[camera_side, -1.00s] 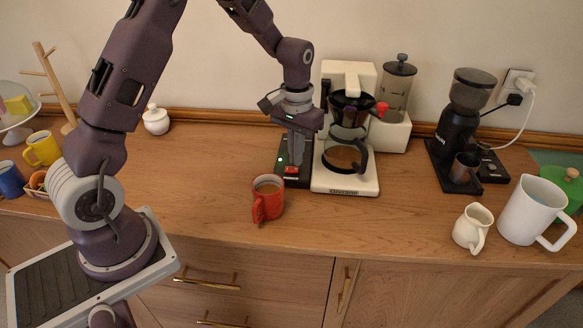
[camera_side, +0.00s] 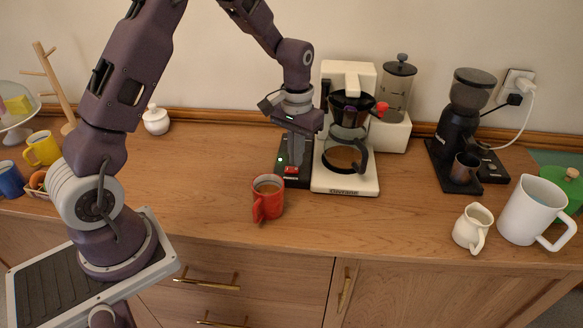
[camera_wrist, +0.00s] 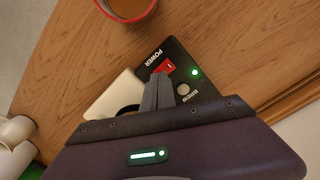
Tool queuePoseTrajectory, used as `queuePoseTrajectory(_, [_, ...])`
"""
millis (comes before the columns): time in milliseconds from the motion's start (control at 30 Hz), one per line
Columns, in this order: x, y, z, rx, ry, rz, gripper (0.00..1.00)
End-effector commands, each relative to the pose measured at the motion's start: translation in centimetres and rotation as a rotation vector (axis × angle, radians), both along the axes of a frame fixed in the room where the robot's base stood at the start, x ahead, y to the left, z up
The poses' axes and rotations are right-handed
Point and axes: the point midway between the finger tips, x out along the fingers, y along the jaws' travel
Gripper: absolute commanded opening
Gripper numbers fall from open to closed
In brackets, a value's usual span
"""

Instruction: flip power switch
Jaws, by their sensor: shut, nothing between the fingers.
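The red power switch (camera_wrist: 163,68) sits on a black control panel (camera_wrist: 180,55) marked POWER and BREW. A green light (camera_wrist: 195,72) glows beside it. In the side view the switch (camera_side: 291,170) is at the front of the panel, left of the white coffee maker (camera_side: 345,184). My gripper (camera_wrist: 160,77) is shut and empty, pointing down over the panel. Its fingertips are at the switch's edge and partly cover it in the wrist view. I cannot tell whether they touch it. My gripper also shows in the side view (camera_side: 295,160).
A red mug (camera_side: 267,205) of brown drink stands just in front of the panel. A glass carafe (camera_side: 343,157) sits in the coffee maker. A black grinder (camera_side: 457,135), a small cream jug (camera_side: 472,227) and a white pitcher (camera_side: 530,210) stand right. The front middle counter is clear.

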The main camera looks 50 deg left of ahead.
Motion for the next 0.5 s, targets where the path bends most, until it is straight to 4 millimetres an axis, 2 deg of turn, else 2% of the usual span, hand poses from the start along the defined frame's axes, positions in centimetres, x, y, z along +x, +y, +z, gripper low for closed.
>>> queuePoseTrajectory(500, [0.01, 0.0, -0.79, 0.0, 0.0, 0.0, 0.0])
